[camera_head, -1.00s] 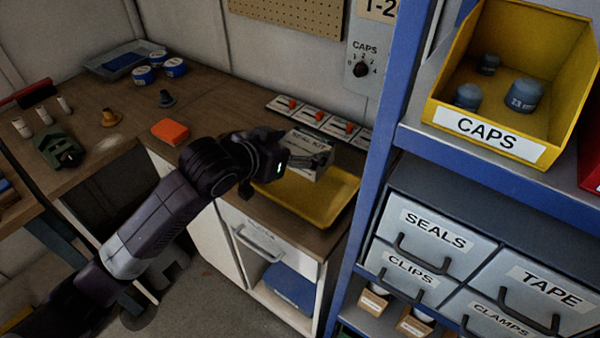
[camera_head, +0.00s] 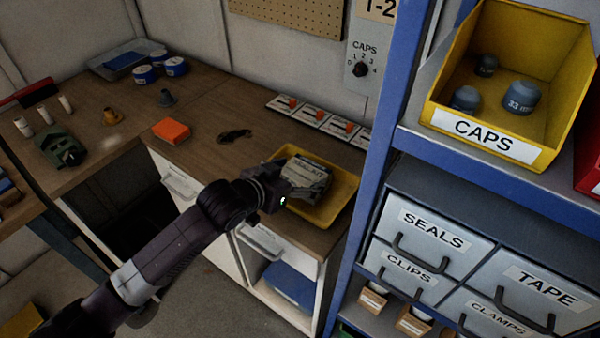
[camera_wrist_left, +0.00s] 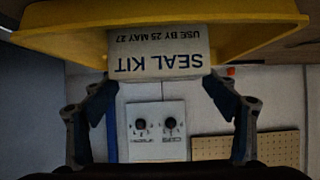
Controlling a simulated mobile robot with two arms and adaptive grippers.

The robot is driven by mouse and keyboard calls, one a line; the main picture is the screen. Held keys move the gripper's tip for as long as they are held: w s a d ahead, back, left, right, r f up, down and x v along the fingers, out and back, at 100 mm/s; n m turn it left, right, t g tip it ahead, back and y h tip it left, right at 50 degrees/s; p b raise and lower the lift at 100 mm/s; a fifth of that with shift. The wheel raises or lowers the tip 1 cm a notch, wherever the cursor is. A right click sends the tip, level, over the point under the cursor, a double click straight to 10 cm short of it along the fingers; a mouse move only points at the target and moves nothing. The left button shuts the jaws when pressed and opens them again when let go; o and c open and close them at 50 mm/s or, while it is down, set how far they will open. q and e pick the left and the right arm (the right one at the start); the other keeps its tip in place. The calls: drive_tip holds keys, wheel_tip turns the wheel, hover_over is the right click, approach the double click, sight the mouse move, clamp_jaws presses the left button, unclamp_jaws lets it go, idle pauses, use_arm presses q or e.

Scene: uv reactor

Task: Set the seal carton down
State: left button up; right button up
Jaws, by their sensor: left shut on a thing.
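The seal carton (camera_head: 310,176) is a pale box in the far left part of the shallow yellow tray's (camera_head: 343,196) outline on the wooden counter. My left gripper (camera_head: 288,192) is shut on it from the near side. In the left wrist view the carton (camera_wrist_left: 160,50) shows upside-down print, "SEAL KIT" and "USE BY 25 MAY 27", between the two fingers of my gripper (camera_wrist_left: 160,84). The yellow tray (camera_wrist_left: 60,28) is behind the carton there. Whether the carton's underside touches the tray floor is hidden. My right gripper is in neither view.
A blue shelf post (camera_head: 372,190) stands close right of the tray. Small white panels with orange parts (camera_head: 312,115) line the counter's back edge. An orange box (camera_head: 171,131) and a dark flat item (camera_head: 234,136) lie left of the tray, with bare counter between.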

use_arm(q)
drive_tip(key=o, duration=1.4)
drive_tip(key=b+v, duration=0.1)
drive_tip(key=v, duration=1.1)
drive_tip(key=shift+s, duration=0.1)
